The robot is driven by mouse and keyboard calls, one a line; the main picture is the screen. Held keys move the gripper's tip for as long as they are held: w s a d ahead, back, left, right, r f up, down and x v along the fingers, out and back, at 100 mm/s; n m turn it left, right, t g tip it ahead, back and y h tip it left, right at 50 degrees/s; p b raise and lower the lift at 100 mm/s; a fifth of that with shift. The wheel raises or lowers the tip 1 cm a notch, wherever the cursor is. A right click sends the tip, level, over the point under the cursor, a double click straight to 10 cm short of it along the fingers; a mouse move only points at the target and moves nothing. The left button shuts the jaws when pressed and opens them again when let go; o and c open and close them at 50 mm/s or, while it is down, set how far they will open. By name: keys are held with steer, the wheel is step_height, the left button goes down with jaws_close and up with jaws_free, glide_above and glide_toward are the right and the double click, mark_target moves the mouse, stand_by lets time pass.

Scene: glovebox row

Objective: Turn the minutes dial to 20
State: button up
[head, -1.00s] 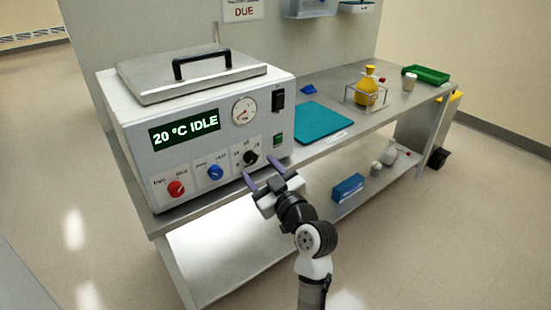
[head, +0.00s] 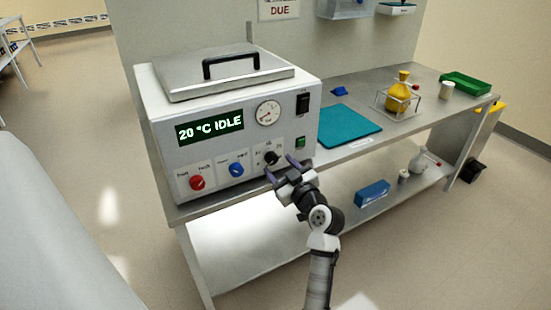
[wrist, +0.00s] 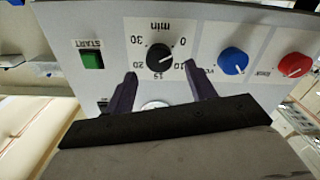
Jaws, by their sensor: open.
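The minutes dial (wrist: 160,57) is a black knob on the front panel of a white bath unit (head: 165,163). In the head view the black knob (head: 270,158) is the rightmost of three. My gripper (head: 282,170) is open just in front of it. In the wrist view its purple fingers (wrist: 160,75) are spread to either side below the knob, with nothing between them. I see no contact.
A blue knob (wrist: 232,61) and a red knob (wrist: 295,65) sit beside the dial. A green START button (wrist: 92,60) is on its other side. The display (head: 210,127) reads "20 °C IDLE". A teal mat (head: 345,126) lies on the bench right of the unit.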

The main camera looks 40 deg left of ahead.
mark_target(273, 159)
steer(key=shift+x, duration=1.7)
steer(key=c, duration=1)
steer(key=shift+o, duration=0.2)
